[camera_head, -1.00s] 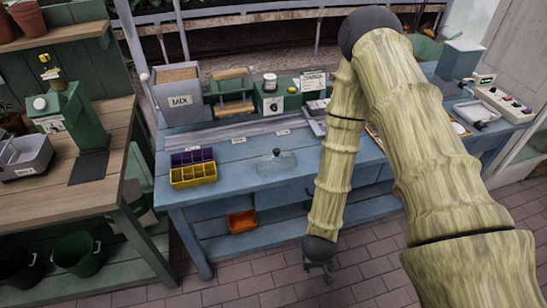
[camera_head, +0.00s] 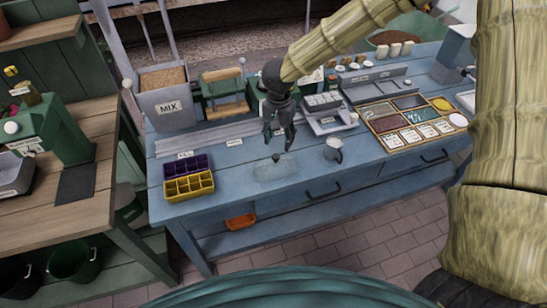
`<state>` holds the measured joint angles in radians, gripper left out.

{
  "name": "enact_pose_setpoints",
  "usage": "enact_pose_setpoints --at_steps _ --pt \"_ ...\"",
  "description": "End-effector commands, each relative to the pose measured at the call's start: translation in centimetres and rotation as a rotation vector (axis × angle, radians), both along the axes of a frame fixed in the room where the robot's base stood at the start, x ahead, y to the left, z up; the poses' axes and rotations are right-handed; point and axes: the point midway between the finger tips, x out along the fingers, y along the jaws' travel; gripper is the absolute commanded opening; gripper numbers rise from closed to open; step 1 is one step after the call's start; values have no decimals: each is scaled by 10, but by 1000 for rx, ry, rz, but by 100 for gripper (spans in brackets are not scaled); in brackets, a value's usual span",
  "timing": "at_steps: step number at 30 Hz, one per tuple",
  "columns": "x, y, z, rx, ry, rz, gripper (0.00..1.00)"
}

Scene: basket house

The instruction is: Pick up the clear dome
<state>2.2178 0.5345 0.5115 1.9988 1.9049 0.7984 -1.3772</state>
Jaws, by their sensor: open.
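The clear dome (camera_head: 274,172) sits on the blue workbench (camera_head: 225,195), near the middle of its front part. It is see-through and faint, with its outline hard to make out. My gripper (camera_head: 278,141) hangs from above, fingers pointing down, just over the top of the dome. The gripper is open. The dark fingers overlap the dome's small dark knob in the picture, so I cannot tell whether they touch it or stand around it.
A yellow and purple divided tray (camera_head: 189,187) stands left of the dome. A sectioned seed tray (camera_head: 392,112) lies farther right. A MIX bin (camera_head: 168,108) and green devices line the back. The bench around the dome is mostly clear.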

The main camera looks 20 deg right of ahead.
Motion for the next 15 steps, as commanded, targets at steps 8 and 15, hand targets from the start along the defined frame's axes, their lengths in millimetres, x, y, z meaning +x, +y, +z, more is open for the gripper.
enact_pose_setpoints --at_steps 8,15 --pt "2 -1 -9 25 6 -15 49" --pt "2 0 -39 25 6 -15 49"
